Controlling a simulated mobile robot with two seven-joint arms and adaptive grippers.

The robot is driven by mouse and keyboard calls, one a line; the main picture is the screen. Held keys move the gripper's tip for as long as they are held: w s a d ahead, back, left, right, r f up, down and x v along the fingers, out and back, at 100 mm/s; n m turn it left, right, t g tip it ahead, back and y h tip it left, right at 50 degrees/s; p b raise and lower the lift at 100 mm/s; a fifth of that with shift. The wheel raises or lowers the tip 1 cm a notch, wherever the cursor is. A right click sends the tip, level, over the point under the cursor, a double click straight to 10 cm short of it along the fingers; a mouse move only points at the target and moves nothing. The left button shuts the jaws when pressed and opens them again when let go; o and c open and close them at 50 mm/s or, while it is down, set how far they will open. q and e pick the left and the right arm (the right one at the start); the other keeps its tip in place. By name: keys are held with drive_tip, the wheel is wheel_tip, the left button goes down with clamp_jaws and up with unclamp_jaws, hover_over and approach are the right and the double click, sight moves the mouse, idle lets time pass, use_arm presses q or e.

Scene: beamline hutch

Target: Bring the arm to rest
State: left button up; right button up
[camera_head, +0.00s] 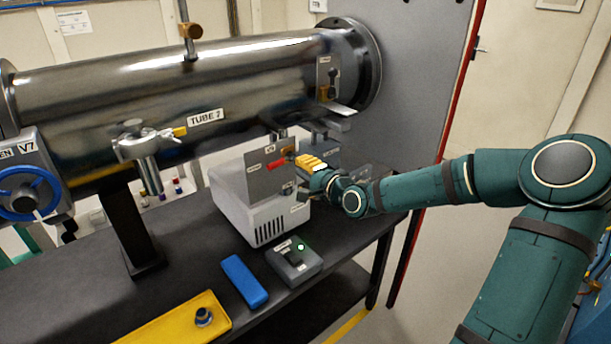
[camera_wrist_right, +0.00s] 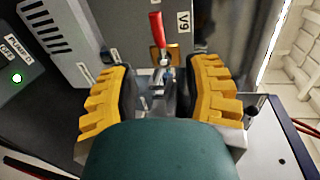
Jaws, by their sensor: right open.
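My right arm (camera_head: 408,188) reaches in from the right, stretched out over the bench. Its right gripper (camera_head: 312,165) is beside the grey panel at the box's right end. In the wrist view, the yellow fingers of the right gripper (camera_wrist_right: 162,85) stand apart. Between and beyond them are a red-handled valve (camera_wrist_right: 156,38) with a brass-coloured plate and a small metal fitting. I cannot tell whether the fingers touch the fitting. The red handle of the valve (camera_head: 277,163) also shows in the head view, lying roughly level. My left gripper is not in view.
The big metal tube (camera_head: 200,85) runs above the black bench (camera_head: 190,258). A light grey box (camera_head: 243,208) stands close to my gripper. A switch box with a green light (camera_head: 294,262), a blue block (camera_head: 244,282) and a yellow tray (camera_head: 165,328) lie in front. Open floor shows at right.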

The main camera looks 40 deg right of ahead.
drive_tip(key=shift+s, duration=0.25)
idle(0.4)
drive_tip(key=s+a+f+n+g+y, duration=0.2)
drive_tip(key=s+a+f+n+g, duration=0.15)
drive_tip(key=a+f, duration=0.7)
drive_tip(key=s+a+f+n+g+y, duration=0.2)
drive_tip(key=a+f+n+g, duration=0.2)
drive_tip(key=a+f, duration=0.65)
drive_tip(key=s+a+f+n+g, duration=0.3)
drive_tip(key=s+a+f+n, duration=0.1)
drive_tip(key=s, duration=0.4)
drive_tip(key=s+a+f+n+g+h, duration=0.1)
drive_tip(key=s+a+f+n+g, duration=0.2)
drive_tip(key=s+f, duration=0.4)
drive_tip(key=s+a+n, duration=0.1)
drive_tip(key=s, duration=0.1)
drive_tip(key=shift+s+f+g, duration=0.2)
drive_tip(key=shift+s+g, duration=0.1)
drive_tip(key=shift+g, duration=0.05)
